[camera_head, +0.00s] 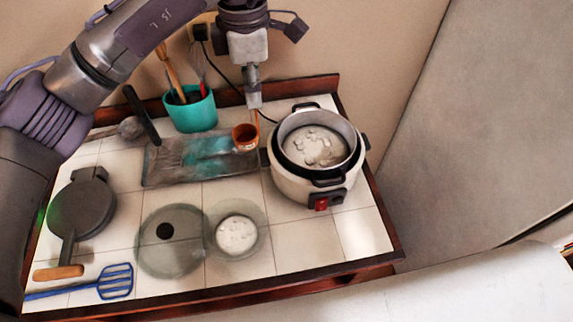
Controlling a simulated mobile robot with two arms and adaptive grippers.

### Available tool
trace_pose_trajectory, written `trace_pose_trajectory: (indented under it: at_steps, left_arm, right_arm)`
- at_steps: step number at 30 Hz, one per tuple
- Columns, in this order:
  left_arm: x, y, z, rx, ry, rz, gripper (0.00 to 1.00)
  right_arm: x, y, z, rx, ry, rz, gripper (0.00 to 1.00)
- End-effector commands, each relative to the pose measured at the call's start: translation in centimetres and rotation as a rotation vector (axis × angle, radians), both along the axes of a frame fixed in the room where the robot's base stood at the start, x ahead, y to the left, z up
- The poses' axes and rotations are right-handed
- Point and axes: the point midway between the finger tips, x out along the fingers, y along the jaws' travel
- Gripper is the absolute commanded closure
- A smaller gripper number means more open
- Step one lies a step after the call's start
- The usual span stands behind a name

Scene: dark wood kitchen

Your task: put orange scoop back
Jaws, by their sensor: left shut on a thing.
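My left gripper (253,98) comes down from the top of the head view and is shut on the orange scoop (245,138). The scoop's thin handle rises into the fingers, and its small orange-brown cup hangs below them. The cup appears over or at the right end of a grey and teal rectangular tray (165,172); I cannot tell whether it touches. A teal pot (194,112) with utensils stands left of the gripper. My right gripper is not in view.
A white cooker (318,190) with an open pot stands close on the right. A glass lid (170,250) and a glass bowl (238,236) with white contents are in front. A round dark pan (82,208) and a blue spatula (112,283) lie left. Tiles at front right are clear.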

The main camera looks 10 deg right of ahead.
Motion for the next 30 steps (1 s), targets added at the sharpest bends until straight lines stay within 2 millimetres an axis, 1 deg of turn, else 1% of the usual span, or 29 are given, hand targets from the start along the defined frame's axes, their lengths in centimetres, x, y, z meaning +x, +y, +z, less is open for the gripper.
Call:
trace_pose_trajectory:
  at_steps: [1, 3, 6, 8, 9, 12, 15, 18, 22, 30]
  left_arm:
    - [-0.1, 0.2, -0.7, 0.002, 0.005, 0.002, 1.00]
    - [-0.2, 0.2, -2.2, 0.002, 0.009, 0.002, 1.00]
    - [-0.3, 0.2, -4.9, 0.000, 0.011, 0.001, 1.00]
    - [-0.2, 0.2, -6.3, 0.002, 0.009, 0.003, 1.00]
    - [-0.3, 0.2, -7.4, 0.003, 0.009, 0.002, 1.00]
    - [-0.2, 0.2, -9.8, 0.003, 0.007, 0.002, 1.00]
    - [-0.2, 0.2, -11.8, 0.002, 0.005, 0.003, 1.00]
    - [-0.1, 0.2, -13.0, 0.002, 0.003, 0.002, 1.00]
    - [-0.1, 0.2, -13.8, 0.002, 0.002, 0.002, 1.00]
    - [-0.1, 0.2, -17.2, 0.001, 0.003, 0.002, 1.00]
  right_arm:
    - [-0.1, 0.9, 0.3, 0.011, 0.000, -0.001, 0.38]
    - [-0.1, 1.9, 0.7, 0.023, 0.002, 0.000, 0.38]
    - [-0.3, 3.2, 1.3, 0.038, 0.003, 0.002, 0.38]
    - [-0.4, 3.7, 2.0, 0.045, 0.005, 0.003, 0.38]
    - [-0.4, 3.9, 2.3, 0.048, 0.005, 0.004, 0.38]
    - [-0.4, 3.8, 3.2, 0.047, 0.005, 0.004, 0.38]
    - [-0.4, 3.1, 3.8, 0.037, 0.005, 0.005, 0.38]
    - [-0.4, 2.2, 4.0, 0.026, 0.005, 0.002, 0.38]
    - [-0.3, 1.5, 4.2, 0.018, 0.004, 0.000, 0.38]
    - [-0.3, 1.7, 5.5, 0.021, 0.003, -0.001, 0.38]
